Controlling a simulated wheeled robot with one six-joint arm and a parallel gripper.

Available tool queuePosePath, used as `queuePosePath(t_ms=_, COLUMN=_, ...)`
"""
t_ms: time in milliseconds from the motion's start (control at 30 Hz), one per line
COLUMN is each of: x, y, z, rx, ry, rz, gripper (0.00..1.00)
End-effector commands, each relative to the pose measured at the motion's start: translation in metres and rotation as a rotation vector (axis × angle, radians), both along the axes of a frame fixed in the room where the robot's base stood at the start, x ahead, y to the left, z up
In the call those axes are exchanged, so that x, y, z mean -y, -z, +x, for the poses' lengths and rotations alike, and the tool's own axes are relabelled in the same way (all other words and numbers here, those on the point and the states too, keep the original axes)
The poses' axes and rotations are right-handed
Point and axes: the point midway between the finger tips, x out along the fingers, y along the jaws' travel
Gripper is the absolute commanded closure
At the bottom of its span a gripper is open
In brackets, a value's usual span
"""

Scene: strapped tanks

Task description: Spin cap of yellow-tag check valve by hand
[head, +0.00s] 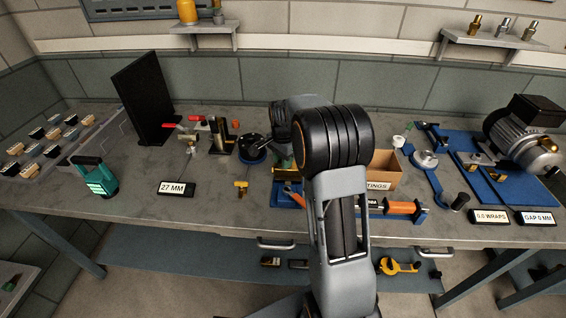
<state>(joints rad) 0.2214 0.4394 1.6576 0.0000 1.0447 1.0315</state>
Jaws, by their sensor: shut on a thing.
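My arm rises through the middle of the head view, and its black rounded joint blocks the bench behind it. My gripper is hidden behind the arm, so its jaws and whatever is between them do not show. I cannot make out a check valve with a yellow tag or its cap. A small yellow, T-shaped piece (241,186) lies on the bench left of my arm; I cannot tell what it is. Valve-like fittings with red handles (188,136) stand farther back on the left. A blue tray (283,199) shows partly behind my arm.
A cardboard box (385,179) and an orange cylinder (396,207) are right of my arm. A motor (523,134) sits on blue at the right. A black upright panel (145,98) and a teal-green device (95,177) are left. Bench space (215,215) is clear at front left.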

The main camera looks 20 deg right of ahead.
Motion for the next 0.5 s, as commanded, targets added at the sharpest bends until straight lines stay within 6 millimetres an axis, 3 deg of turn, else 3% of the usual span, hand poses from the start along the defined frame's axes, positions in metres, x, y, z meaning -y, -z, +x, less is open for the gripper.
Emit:
queuePosePath(t_ms=333, x=0.0003, y=0.0004, z=-0.0007, rx=-0.003, ry=0.029, rz=0.0, gripper=1.0)
queuePosePath(t_ms=500, x=0.0003, y=-0.0003, z=-0.0005, rx=-0.002, ry=0.217, rz=-0.001, gripper=1.0)
